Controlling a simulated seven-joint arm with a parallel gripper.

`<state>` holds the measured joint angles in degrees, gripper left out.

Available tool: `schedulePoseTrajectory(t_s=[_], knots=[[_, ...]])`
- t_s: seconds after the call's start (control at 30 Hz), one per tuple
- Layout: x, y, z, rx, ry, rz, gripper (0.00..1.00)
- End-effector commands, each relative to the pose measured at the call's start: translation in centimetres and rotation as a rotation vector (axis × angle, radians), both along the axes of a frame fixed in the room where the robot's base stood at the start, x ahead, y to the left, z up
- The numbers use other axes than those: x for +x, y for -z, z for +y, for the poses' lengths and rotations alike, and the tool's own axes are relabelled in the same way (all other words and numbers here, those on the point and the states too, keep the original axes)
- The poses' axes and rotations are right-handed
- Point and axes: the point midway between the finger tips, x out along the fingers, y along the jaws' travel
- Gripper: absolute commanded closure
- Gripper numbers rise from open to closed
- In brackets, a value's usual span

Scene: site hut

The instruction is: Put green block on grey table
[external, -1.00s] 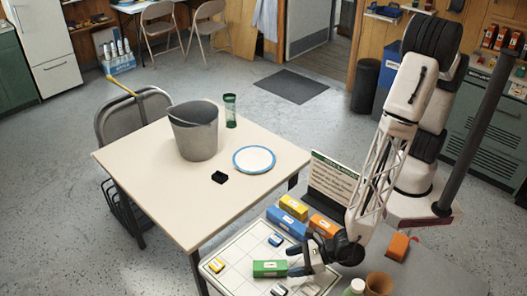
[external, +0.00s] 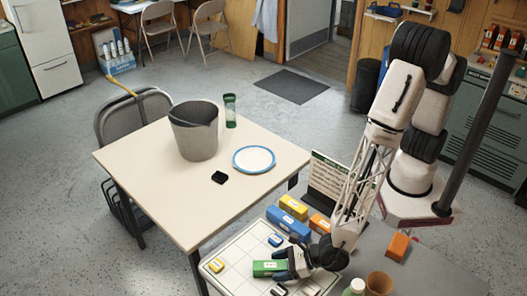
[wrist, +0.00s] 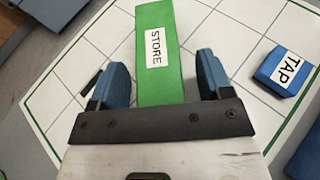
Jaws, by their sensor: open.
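The green block (external: 268,268), labelled STORE, lies on a white gridded board (external: 224,281) beside the grey table's bare surface (external: 430,275). In the wrist view the green block (wrist: 150,90) runs lengthwise between my gripper's blue fingers. My gripper (external: 284,268) is open at the block's right end. In the wrist view my gripper (wrist: 160,80) has a finger on each side of the block, with gaps between the fingers and the block. The block's near end is hidden by the gripper body.
A blue TAP block (wrist: 286,71) lies on the board. A long blue block (external: 288,222), a yellow block (external: 293,207) and an orange block (external: 322,226) stand behind my gripper. Another orange block (external: 397,246) and a brown cup (external: 379,285) are to the right. The cream table (external: 150,165) holds a bucket (external: 195,130).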

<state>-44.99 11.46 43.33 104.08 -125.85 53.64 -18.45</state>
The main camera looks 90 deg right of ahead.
Motion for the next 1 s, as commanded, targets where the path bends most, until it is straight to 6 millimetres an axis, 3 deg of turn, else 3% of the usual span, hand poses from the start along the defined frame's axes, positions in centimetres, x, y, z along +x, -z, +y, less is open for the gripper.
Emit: schedulePoseTrajectory(t_s=[0.67,1.0], knots=[[0.41,0.16,0.01,0.000,0.000,0.000,0.29],[0.41,0.16,0.01,0.000,0.000,0.000,0.81]])
